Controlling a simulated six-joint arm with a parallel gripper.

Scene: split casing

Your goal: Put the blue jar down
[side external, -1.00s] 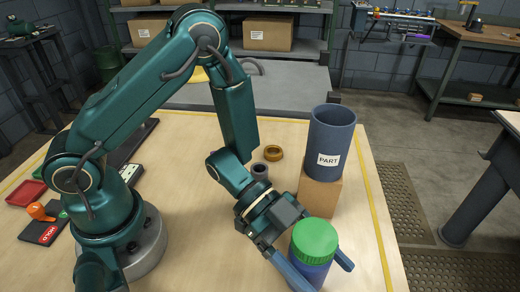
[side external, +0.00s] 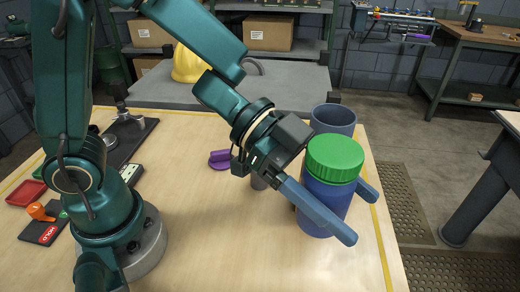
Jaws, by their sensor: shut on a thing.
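The blue jar (side external: 324,199) with its green ridged lid (side external: 334,156) is upright at the right side of the bench. My gripper (side external: 354,215) is shut on it, one finger across its near side and the other showing at its right. The jar looks raised above the bench, but its underside is hidden, so I cannot tell how high.
A dark blue-grey cup (side external: 333,116) stands behind the jar, mostly hidden by it. A purple part (side external: 220,158) and a small grey ring (side external: 259,182) lie to the left. The bench (side external: 235,245) is bare at the front.

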